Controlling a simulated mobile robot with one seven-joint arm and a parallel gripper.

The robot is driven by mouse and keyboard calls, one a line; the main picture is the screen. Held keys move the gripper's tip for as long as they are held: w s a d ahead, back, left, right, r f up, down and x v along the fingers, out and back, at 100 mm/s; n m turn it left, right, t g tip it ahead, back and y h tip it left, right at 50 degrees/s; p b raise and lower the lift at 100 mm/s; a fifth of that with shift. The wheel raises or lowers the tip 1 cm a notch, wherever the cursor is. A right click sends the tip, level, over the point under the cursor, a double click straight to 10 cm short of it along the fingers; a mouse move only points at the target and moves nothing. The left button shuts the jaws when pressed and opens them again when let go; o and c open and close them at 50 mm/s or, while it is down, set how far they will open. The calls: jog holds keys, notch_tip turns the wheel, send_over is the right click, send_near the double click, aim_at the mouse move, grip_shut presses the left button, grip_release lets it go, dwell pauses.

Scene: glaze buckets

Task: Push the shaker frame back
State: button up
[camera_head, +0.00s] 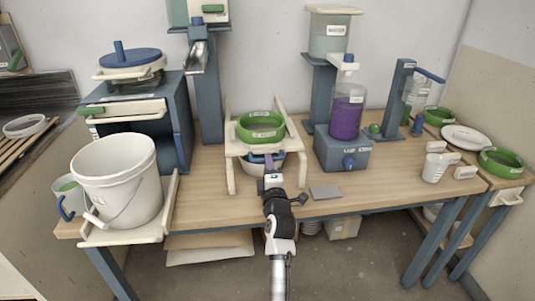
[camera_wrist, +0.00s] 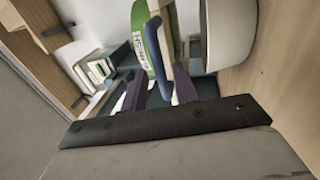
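The shaker frame (camera_head: 231,172) is a cream frame standing near the middle of the workbench. My gripper (camera_head: 268,160) is at the frame's front, below the sieve. In the wrist view its two dark purple fingers (camera_wrist: 160,88) are spread apart. The labelled green sieve (camera_wrist: 139,36) and a blue bar (camera_wrist: 157,52) show just beyond and between them. I cannot tell whether the fingers touch the frame or the bar.
A large white bucket (camera_head: 118,178) stands on a cream stand at the left. A purple-filled container (camera_head: 346,117) on a blue base is right of the frame. A grey plate (camera_head: 325,192) lies near the front edge. White cups and green bowls stand at the far right.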

jog(key=shift+p+x, duration=0.3)
jog(key=shift+x, duration=1.15)
grip_shut()
